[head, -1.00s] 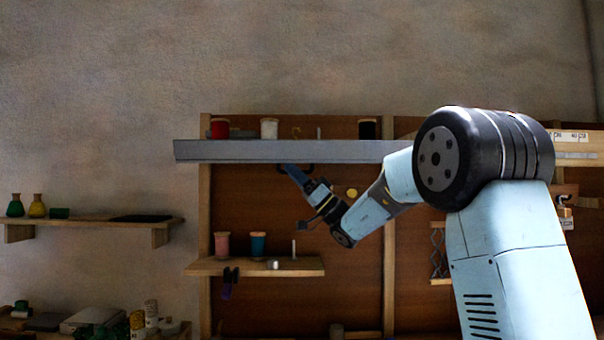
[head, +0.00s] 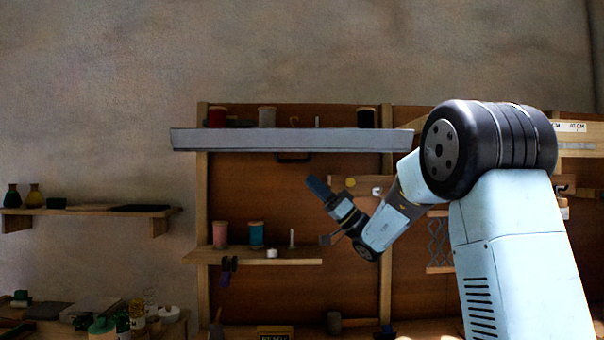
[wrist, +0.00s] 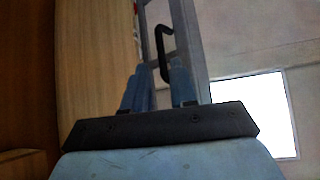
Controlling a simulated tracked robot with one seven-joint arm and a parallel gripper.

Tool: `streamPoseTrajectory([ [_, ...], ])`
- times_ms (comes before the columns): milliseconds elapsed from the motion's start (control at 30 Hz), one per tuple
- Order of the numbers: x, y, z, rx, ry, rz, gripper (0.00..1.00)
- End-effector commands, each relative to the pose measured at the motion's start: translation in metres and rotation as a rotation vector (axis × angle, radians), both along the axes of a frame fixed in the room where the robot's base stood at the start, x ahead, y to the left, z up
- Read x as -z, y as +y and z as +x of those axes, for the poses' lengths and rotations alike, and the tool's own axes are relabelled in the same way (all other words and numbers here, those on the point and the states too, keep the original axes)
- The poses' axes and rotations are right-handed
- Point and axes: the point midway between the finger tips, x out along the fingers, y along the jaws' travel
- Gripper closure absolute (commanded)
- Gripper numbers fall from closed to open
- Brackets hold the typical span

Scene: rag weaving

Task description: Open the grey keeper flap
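The grey keeper flap (head: 250,139) is a long grey strip along the front of the upper shelf, with spools showing above it. A small black handle (head: 293,158) hangs under its lower edge. In the wrist view the handle (wrist: 160,55) stands beyond my fingers and between them in the picture, against the grey strip (wrist: 190,40). My gripper (head: 312,181) is below and right of the handle, apart from it. In the wrist view its two blue fingers (wrist: 158,88) are spread with nothing between them. How far the flap is swung I cannot tell.
A red spool (head: 217,117), a white spool (head: 267,117) and a black spool (head: 365,118) stand behind the flap. A lower shelf (head: 290,262) with a pink and a teal spool is below left of my gripper. A side shelf (head: 85,211) holds small bottles.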

Motion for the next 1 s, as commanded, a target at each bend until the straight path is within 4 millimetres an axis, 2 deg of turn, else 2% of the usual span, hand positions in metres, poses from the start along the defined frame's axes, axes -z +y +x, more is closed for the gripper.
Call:
streamPoseTrajectory([
  [200,0.024,-0.024,-0.005,0.0,0.001,0.0,0.74],
  [533,0.034,-0.033,-0.008,-0.001,0.0,0.0,0.74],
  [833,0.033,-0.029,-0.013,-0.023,0.014,-0.021,0.74],
  [933,0.032,-0.015,-0.029,-0.087,0.067,-0.087,0.74],
  [1000,0.034,-0.002,-0.048,-0.154,0.131,-0.166,0.74],
])
